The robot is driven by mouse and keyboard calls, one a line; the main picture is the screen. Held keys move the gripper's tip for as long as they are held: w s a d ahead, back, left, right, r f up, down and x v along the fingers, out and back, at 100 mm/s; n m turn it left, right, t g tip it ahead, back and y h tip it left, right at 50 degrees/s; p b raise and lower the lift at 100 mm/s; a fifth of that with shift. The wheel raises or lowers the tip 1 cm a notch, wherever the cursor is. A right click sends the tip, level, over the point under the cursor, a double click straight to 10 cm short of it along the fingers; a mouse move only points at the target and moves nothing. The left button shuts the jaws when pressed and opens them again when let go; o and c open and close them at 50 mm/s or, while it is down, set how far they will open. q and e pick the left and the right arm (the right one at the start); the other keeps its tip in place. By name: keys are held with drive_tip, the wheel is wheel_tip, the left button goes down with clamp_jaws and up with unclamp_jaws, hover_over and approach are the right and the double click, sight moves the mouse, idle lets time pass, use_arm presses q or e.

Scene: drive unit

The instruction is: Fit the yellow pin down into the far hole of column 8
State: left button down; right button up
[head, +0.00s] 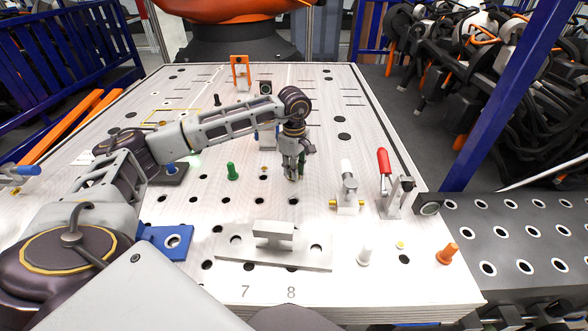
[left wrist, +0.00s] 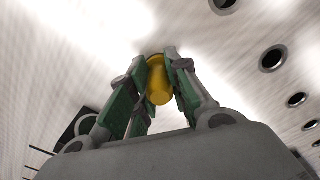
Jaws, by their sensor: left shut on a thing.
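My left gripper (head: 293,177) reaches in from the left and points down over the middle of the table. In the left wrist view its green-padded fingers (left wrist: 156,62) are closed around the yellow pin (left wrist: 158,82). In the head view the pin is hidden by the fingers. The label 8 (head: 291,293) is at the near edge of the table. An open hole (head: 293,201) in line with it lies just nearer than the gripper. The gripper hides the surface beneath it, and I cannot tell whether the pin touches the table. My right gripper does not show.
A green pin (head: 232,171) stands to the left. A grey bracket on a plate (head: 273,237) lies nearer. A red-handled clamp (head: 384,170) and a grey fixture (head: 347,190) stand right. White (head: 365,255) and orange (head: 447,253) pins stand near right.

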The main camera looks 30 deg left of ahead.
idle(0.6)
use_arm(q)
drive_tip(key=c, duration=1.3)
unclamp_jaws()
drive_tip(key=shift+o, duration=0.2)
drive_tip(key=shift+r, duration=6)
